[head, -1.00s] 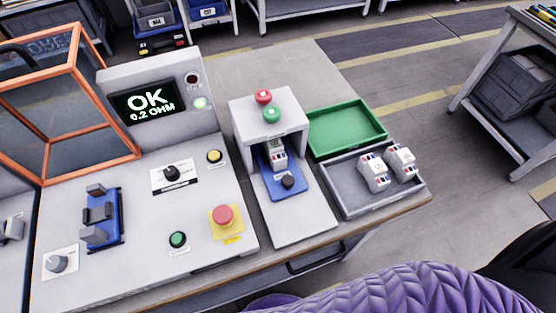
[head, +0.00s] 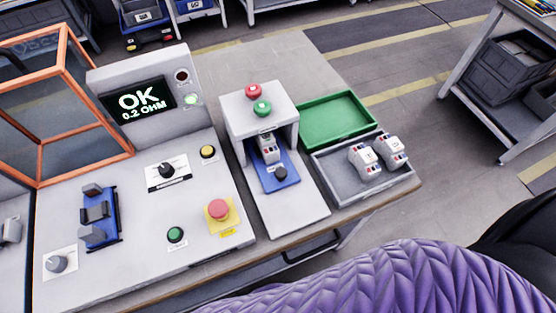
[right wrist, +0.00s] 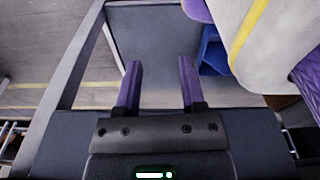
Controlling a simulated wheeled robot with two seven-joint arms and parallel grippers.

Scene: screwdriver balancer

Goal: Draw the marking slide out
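The marking slide (head: 284,181) is a blue plate with a black knob (head: 280,173) at its front end. It sits in the grey marking station (head: 259,104), its front part sticking out from under the hood. A white module (head: 268,150) stands on the slide, partly under the hood. My right gripper (right wrist: 158,64) is open and empty in the right wrist view, its two purple fingers apart. It does not show in the head view and is away from the slide. My left gripper is in neither view.
A green tray (head: 366,135) and a grey tray (head: 335,193) with two white modules (head: 365,160) stand right of the station. On the left are a tester screen reading OK (head: 140,100), a red button (head: 218,209) and a blue fixture (head: 116,228).

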